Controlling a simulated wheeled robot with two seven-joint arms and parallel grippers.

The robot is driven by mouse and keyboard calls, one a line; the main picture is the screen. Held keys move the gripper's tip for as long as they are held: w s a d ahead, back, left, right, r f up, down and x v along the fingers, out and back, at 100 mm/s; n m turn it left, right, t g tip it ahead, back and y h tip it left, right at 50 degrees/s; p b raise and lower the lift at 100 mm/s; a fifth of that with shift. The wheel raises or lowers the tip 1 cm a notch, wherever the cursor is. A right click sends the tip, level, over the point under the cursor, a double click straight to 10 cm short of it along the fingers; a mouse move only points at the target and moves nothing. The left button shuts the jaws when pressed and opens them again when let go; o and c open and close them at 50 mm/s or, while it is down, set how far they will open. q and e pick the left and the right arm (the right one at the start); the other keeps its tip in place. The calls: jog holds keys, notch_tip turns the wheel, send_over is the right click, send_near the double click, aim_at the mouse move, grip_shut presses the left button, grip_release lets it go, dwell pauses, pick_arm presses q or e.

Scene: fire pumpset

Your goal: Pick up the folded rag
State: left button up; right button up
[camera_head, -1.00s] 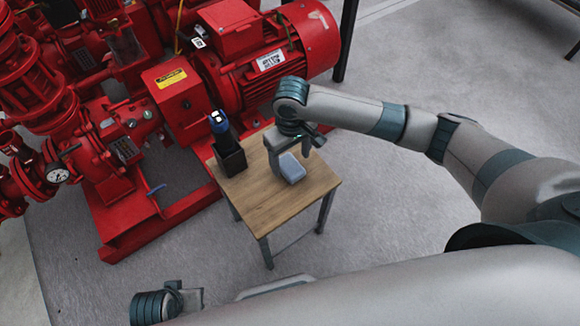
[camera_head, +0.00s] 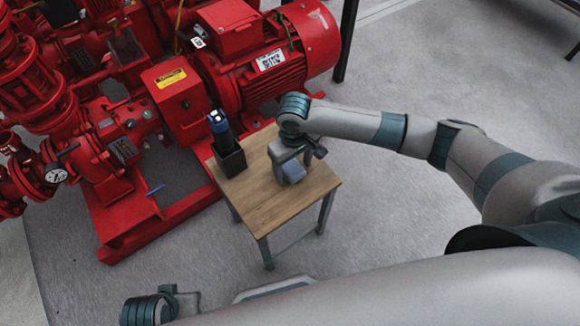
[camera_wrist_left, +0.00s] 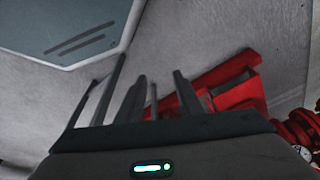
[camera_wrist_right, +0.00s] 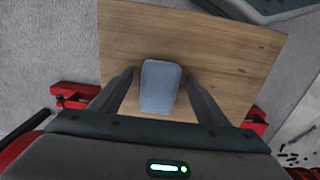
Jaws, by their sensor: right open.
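The folded rag (camera_head: 292,171) is a small grey-blue block lying on the wooden table. In the right wrist view the rag (camera_wrist_right: 160,87) lies between the two fingers of my right gripper (camera_wrist_right: 158,80), with a gap on each side. My right gripper (camera_head: 292,163) is open and low over the rag, partly hiding it in the head view. My left gripper (camera_wrist_left: 145,85) has its fingers in its own wrist view, apart and with nothing seen between them. In the head view only part of the left wrist shows at the bottom edge.
The small wooden table (camera_head: 262,204) has bare room at its front. A black holder (camera_head: 230,158) with a blue-topped dark object (camera_head: 218,122) stands at its left back. The red pump set (camera_head: 245,70) stands close behind and left of the table.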

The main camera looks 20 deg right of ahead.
aim_at(295, 171)
pick_arm(q)
jog(key=shift+w, duration=0.1)
pick_arm(e)
jog(key=c, duration=0.9)
pick_arm(q)
jog(key=shift+w, duration=0.2)
pick_arm(e)
jog(key=shift+r, duration=0.1)
